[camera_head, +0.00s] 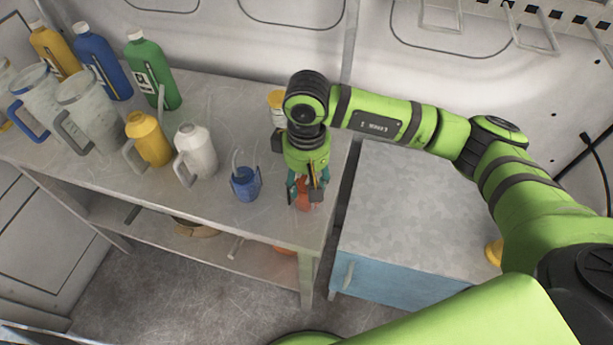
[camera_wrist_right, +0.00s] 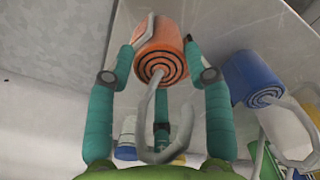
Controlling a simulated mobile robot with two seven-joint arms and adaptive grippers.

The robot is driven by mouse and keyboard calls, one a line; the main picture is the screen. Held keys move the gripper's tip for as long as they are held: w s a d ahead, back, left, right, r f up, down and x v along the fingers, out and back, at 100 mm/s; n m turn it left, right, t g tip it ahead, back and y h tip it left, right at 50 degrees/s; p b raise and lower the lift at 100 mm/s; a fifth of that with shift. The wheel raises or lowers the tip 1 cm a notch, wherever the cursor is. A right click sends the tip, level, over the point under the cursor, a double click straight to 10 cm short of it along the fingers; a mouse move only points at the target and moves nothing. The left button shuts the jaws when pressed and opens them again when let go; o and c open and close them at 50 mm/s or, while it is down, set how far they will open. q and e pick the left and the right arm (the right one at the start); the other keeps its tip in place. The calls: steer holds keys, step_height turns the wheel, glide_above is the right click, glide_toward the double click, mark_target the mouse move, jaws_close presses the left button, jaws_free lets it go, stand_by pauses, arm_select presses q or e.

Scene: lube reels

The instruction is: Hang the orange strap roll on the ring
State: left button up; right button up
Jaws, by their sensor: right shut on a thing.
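The orange strap roll (camera_head: 303,196) is at the right front of the workbench, mostly covered by my right gripper (camera_head: 304,185). In the right wrist view the orange strap roll (camera_wrist_right: 160,50) shows its black spiral end and a pale hook. It sits between the teal fingers of my right gripper (camera_wrist_right: 162,60), which are shut on it. I cannot tell whether it still touches the bench top. White wire loops (camera_head: 535,25) stick out from a slotted rail at the top right; I cannot tell which is the ring. My left gripper is out of view.
A blue strap roll (camera_head: 245,184) stands just left of my right gripper. Yellow (camera_head: 148,139) and white (camera_head: 195,150) jugs, clear jugs and several bottles (camera_head: 152,73) fill the left of the workbench (camera_head: 220,110). A blue cabinet (camera_head: 395,270) with a clear grey top stands to the right.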

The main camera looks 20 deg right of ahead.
steer(key=shift+f, duration=0.15)
steer(key=o, duration=1.3)
steer(key=shift+r, duration=0.35)
step_height(320, 180, up, 11)
steer(key=b, duration=0.4)
steer(key=shift+f, duration=0.15)
steer(key=shift+r, duration=0.55)
